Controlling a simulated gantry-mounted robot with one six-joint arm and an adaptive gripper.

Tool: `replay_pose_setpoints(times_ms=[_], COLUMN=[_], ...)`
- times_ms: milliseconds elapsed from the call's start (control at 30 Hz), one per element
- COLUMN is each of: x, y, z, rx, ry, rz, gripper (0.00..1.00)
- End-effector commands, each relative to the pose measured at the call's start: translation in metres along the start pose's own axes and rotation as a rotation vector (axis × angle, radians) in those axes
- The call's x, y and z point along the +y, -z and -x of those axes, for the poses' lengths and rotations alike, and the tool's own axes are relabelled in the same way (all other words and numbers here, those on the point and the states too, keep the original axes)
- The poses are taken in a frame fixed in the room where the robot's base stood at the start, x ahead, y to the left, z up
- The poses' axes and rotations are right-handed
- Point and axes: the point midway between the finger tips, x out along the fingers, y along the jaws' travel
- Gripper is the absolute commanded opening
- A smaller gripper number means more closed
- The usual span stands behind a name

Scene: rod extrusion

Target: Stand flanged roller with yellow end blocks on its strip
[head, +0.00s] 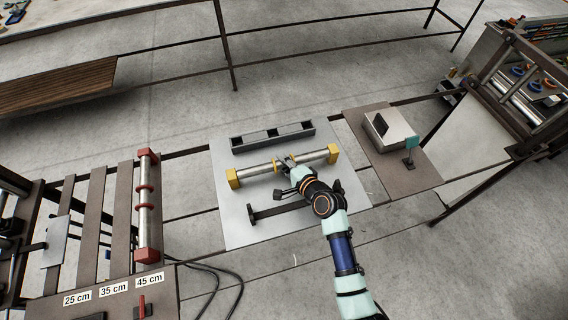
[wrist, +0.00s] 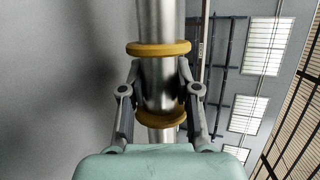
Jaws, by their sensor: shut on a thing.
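The flanged roller (head: 258,170) is a silver rod with yellow end blocks and yellow flanges. It lies level, slightly slanted, over the pale plate in the head view; I cannot tell whether it is clear of it. My gripper (head: 285,164) is shut on the rod near its middle. In the wrist view my gripper (wrist: 160,95) has a finger on each side of the silver rod (wrist: 160,25), between an upper yellow flange (wrist: 158,48) and a lower one (wrist: 161,117). The brown strips (head: 86,226) stand at the left, labelled 25, 35 and 45 cm.
A roller with red end blocks (head: 147,205) occupies the 45 cm strip. On the pale plate (head: 235,215) are a dark grey trough (head: 272,137) behind and a dark bar stand (head: 278,209) in front. A white box (head: 390,131) stands on the right board.

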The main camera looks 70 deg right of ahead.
Motion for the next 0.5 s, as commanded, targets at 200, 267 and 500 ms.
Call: replay_pose_setpoints(times_ms=[200,267,500], x=[-0.004,-0.007,-0.042], y=[0.000,0.000,-0.004], z=[0.001,0.002,0.013], rx=[0.000,0.000,0.000], ry=[0.004,0.005,0.008], rz=[0.001,0.002,0.004], gripper=[0.00,0.00,0.00])
